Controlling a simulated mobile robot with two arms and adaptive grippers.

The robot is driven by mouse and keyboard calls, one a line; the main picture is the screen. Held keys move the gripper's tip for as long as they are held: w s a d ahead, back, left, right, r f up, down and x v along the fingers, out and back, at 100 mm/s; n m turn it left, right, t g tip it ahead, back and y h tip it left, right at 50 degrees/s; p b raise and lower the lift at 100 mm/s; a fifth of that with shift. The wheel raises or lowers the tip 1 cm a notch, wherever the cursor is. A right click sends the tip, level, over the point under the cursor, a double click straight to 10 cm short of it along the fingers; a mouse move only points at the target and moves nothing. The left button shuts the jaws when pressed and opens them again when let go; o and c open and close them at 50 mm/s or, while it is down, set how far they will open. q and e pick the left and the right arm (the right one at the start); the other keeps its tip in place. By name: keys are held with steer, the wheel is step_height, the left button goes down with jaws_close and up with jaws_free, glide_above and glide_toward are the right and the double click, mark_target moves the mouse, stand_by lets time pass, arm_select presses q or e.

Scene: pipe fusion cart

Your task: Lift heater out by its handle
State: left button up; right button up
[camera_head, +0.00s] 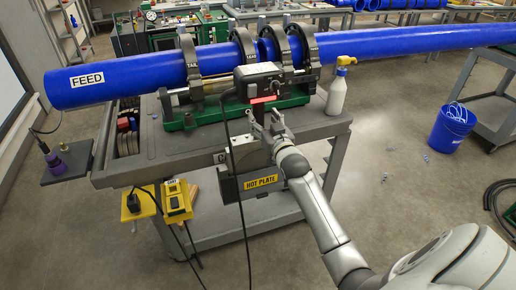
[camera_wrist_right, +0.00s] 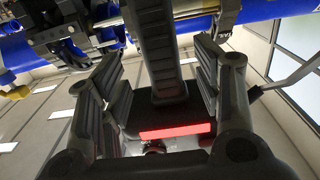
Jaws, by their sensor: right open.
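The heater (camera_head: 258,80) is a dark box with a red lit strip, above the front edge of the cart beside the blue pipe. Its box and red strip also show in the right wrist view (camera_wrist_right: 177,131). A black ribbed handle (camera_wrist_right: 159,50) runs between the fingers in that view; I cannot tell if they touch it. My right gripper (camera_head: 267,124) is open just below the heater box, and its two padded fingers also show in the wrist view (camera_wrist_right: 158,75). The holder labelled HOT PLATE (camera_head: 247,160) hangs below at the cart front. My left gripper is not in view.
The long blue pipe (camera_head: 400,42) lies in dark ring clamps (camera_head: 243,52) on a green base. A yellow box (camera_head: 177,203) and cables hang at the front. A blue bucket (camera_head: 450,133) stands on the floor.

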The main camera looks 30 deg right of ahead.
mark_target(260, 115)
steer(key=shift+w+r, duration=0.1)
steer(key=shift+w, duration=0.2)
steer(key=shift+p+x, duration=0.65)
steer(key=shift+x, duration=1.6)
jaws_close()
